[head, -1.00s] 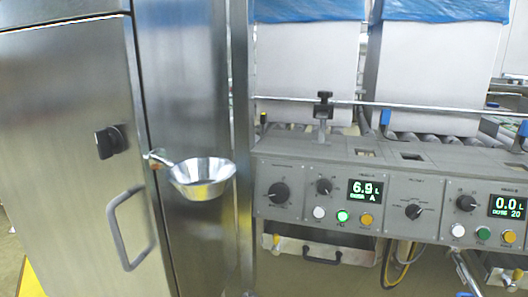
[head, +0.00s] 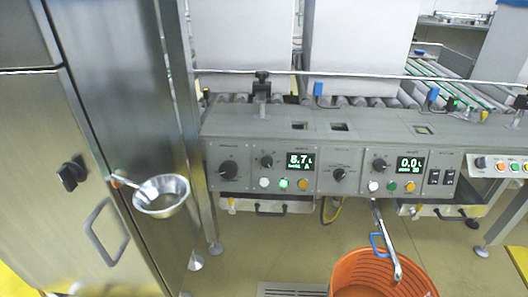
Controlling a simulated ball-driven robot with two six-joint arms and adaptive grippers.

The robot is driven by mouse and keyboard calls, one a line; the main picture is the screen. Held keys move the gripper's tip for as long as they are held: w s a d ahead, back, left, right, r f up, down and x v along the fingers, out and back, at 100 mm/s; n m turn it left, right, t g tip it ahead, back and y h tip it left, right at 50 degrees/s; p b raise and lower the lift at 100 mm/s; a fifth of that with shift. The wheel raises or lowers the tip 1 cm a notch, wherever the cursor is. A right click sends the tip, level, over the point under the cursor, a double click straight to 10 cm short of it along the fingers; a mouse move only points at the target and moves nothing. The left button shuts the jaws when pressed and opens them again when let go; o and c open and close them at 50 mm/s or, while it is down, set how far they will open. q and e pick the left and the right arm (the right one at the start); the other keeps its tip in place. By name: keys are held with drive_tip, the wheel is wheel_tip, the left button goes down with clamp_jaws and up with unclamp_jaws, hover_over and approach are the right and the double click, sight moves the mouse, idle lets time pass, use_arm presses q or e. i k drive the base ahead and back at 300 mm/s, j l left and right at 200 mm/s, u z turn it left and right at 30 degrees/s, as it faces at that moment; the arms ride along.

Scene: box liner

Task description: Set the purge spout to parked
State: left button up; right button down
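A steel pipe, which looks like the purge spout (head: 388,240), hangs below the right part of the grey control panel (head: 330,150). It slants down to the right, and its lower end is over the orange bucket (head: 372,262). A blue loop handle (head: 378,246) is on the pipe's left side. No parked mark or rest for it can be made out. Neither of my grippers shows in the head view.
A steel funnel cup (head: 161,208) sticks out from the steel cabinet (head: 75,125) at left. The panel carries knobs, lit buttons and two displays (head: 300,160). White box stacks stand on rollers behind it.

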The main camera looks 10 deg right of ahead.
sight(397, 275)
drive_tip(key=z, duration=1.35)
